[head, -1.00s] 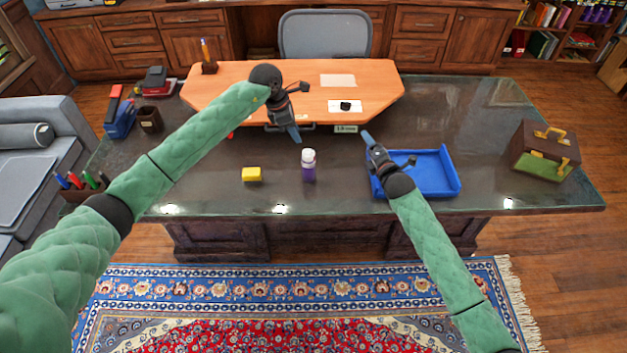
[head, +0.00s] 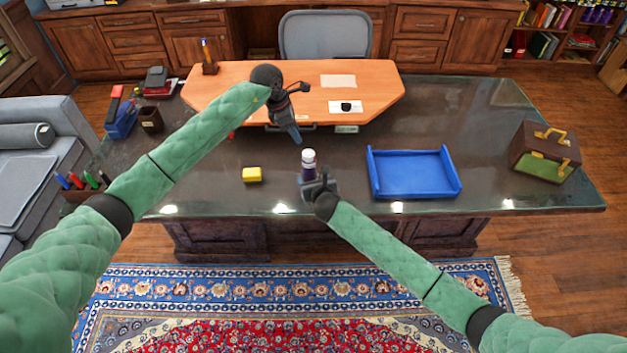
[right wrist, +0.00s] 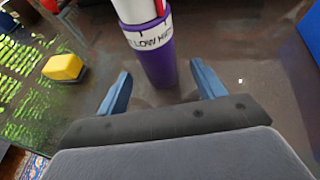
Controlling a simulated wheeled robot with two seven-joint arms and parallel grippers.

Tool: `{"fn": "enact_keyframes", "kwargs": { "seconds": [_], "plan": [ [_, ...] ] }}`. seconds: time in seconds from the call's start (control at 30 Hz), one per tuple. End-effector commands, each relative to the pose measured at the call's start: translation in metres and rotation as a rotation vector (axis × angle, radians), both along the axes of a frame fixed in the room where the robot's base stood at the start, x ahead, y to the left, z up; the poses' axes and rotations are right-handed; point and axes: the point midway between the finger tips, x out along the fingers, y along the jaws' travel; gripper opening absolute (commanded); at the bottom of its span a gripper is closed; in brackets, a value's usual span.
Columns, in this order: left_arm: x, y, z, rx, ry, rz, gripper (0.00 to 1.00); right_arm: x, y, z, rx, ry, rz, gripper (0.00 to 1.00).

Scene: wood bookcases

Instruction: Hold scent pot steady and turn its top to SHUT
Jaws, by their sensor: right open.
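The scent pot (head: 308,162) stands upright on the dark desk, with a purple body and a white top. In the right wrist view the pot (right wrist: 158,62) shows a white band marked "LOW" and "HIGH" and a red mark on the top; the word SHUT is not seen. My right gripper (head: 314,180) is low at the near side of the pot. Its two blue fingers (right wrist: 161,92) are open, with the pot between and just beyond them, not gripped. My left gripper (head: 295,136) hangs behind and left of the pot, apart from it; its finger opening is unclear.
A yellow block (head: 251,175) lies left of the pot. A blue tray (head: 458,182) is to the right, and a brown case (head: 545,150) stands at the far right. The desk between tray and case is clear.

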Motion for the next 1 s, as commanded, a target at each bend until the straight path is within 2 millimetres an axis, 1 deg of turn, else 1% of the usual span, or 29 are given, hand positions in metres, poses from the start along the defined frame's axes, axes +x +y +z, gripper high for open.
{"fn": "enact_keyframes", "kwargs": {
  "seconds": [0.2,0.4,0.6,0.83,0.87,1.0],
  "plan": [
    [0.000,0.000,0.000,0.000,0.000,0.000,0.36,0.028,0.008,-0.011,0.004,0.001,-0.002,0.69],
    [0.000,0.000,0.000,0.000,0.000,0.000,0.36,0.048,0.013,-0.019,0.005,0.000,-0.001,0.69],
    [0.000,0.000,0.000,0.000,0.000,0.000,0.36,0.055,0.015,-0.023,0.004,0.001,-0.001,0.69],
    [0.000,0.000,0.000,0.000,0.000,0.000,0.36,0.056,0.015,-0.023,0.004,0.001,0.000,0.69],
    [0.000,0.000,0.000,0.000,0.000,0.000,0.36,0.056,0.015,-0.023,0.004,0.001,0.000,0.67],
    [0.000,0.000,0.000,0.000,0.000,0.000,0.36,0.056,0.015,-0.023,0.005,0.001,0.000,0.39]
  ]
}}
